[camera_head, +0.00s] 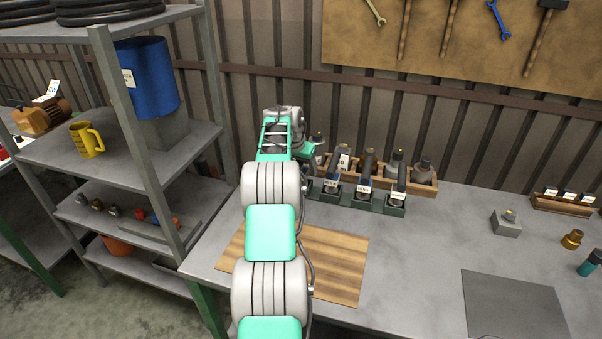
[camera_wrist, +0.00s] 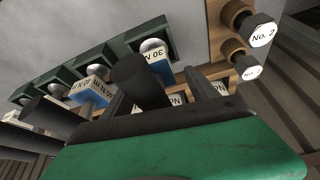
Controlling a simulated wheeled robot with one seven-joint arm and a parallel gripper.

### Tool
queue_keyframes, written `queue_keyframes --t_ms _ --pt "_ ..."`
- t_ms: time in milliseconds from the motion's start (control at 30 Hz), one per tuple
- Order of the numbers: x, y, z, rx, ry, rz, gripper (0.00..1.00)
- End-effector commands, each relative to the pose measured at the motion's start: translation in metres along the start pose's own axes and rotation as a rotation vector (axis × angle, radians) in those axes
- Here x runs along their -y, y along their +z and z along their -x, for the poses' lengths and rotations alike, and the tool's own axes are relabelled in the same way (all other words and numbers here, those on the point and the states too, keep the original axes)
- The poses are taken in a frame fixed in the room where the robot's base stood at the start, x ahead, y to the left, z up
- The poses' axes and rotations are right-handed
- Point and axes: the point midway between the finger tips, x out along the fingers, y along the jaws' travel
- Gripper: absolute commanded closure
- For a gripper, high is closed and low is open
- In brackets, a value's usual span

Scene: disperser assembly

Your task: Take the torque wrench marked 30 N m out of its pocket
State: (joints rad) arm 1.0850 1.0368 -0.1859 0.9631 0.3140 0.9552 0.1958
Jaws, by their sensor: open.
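The green rack (camera_head: 380,207) of torque wrenches stands on the bench and also shows in the wrist view (camera_wrist: 95,57). The wrench marked 30 N m (camera_wrist: 160,62) has a blue and white label and stands in its rack pocket. My gripper (camera_wrist: 156,84) is open at it. A thick dark cylinder, seemingly this wrench's handle, shows between the fingers; I cannot tell whether they touch it. Other wrenches (camera_wrist: 100,85) with dark handles stand close on the left in the wrist view.
A wooden board (camera_head: 335,265) lies in front. A dark mat (camera_head: 510,305) and small metal parts (camera_head: 507,224) are at the right. A shelf unit (camera_head: 150,165) stands left. Bare bench lies right of the rack.

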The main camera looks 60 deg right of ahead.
Motion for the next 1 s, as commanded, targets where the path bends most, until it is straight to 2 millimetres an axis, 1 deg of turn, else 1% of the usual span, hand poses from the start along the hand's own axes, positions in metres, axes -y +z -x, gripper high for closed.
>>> queue_keyframes --t_ms 167,200,1000 --pt "0.0003 -0.0005 -0.0002 -0.002 -0.001 0.0 0.32" --pt "0.0003 -0.0005 -0.0002 -0.002 -0.001 0.0 0.33" --pt "0.0004 -0.0005 0.0002 -0.002 -0.001 0.001 0.99"
